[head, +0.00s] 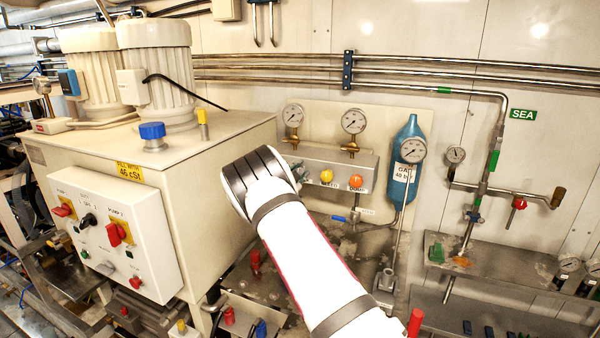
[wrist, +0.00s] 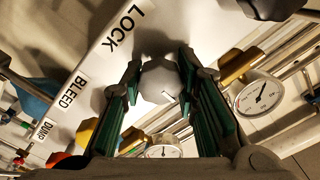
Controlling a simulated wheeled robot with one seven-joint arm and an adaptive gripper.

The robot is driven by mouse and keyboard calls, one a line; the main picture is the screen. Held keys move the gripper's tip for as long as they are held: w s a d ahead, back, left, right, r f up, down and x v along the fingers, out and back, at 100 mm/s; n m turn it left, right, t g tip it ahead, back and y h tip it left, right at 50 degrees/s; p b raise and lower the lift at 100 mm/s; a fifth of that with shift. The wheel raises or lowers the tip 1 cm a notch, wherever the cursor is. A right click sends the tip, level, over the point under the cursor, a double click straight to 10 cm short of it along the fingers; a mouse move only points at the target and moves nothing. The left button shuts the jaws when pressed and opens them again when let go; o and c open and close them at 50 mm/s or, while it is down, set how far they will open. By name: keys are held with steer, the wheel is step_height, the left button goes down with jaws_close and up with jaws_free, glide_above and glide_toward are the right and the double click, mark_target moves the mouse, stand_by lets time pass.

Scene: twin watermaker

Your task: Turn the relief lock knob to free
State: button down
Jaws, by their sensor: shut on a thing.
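The relief lock knob (wrist: 160,82) is a pale grey faceted knob on the white valve block, beside the printed word LOCK (wrist: 124,30) in the wrist view. My gripper (wrist: 160,66) has its two green-padded fingers on either side of this knob and is shut on it. A small mark shows on the knob's face, but I cannot tell which setting it points to. No FREE label is visible.
A yellow BLEED knob (head: 326,176) and an orange DUMP knob (head: 356,182) sit along the same block. Pressure gauges (head: 353,121) stand above it. A blue gas bottle (head: 408,165) is to the right. The cream tank cabinet (head: 190,190) is close on the left.

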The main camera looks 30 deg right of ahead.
steer(key=n+b, duration=0.3)
steer(key=b, duration=0.1)
steer(key=shift+w+f+n, duration=0.15)
steer(key=shift+f+n, duration=0.05)
steer(key=shift+n, duration=0.2)
steer(key=n+b, duration=0.7)
steer(key=n, duration=0.3)
steer(key=shift+a+r, duration=0.1)
steer(key=shift+n+b, duration=0.5)
steer(key=shift+n, duration=1.6)
steer(key=c, duration=1.2)
jaws_free()
